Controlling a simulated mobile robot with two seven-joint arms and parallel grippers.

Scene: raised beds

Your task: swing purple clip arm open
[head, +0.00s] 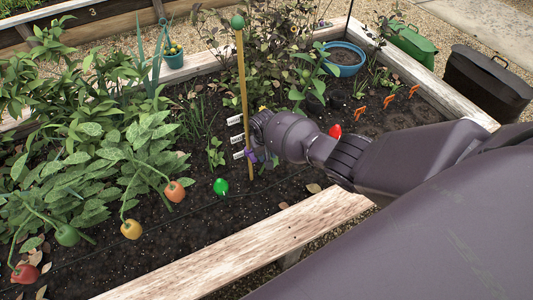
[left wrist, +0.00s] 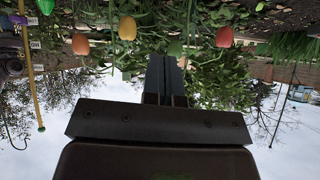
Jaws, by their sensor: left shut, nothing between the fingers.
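The purple clip (head: 251,155) sits low on an upright wooden stake (head: 243,90) with a green ball on top. My right arm comes in from the right, and its gripper (head: 258,130) is close beside the stake, just above the clip. Its fingers are mostly hidden by the hand, so I cannot tell whether they touch the clip or are open. In the upside-down left wrist view, the clip (left wrist: 18,20) shows at the edge by the stake (left wrist: 33,85). My left gripper (left wrist: 165,68) is shut and empty, in front of foliage, away from the stake.
White labels (head: 236,120) stand beside the stake. Pepper plants with orange, yellow, red and green peppers (head: 131,229) fill the left. A green bulb-shaped thing (head: 221,187) is on the soil, and a wooden bed edge (head: 245,245) runs in front. A blue pot (head: 344,70) stands behind.

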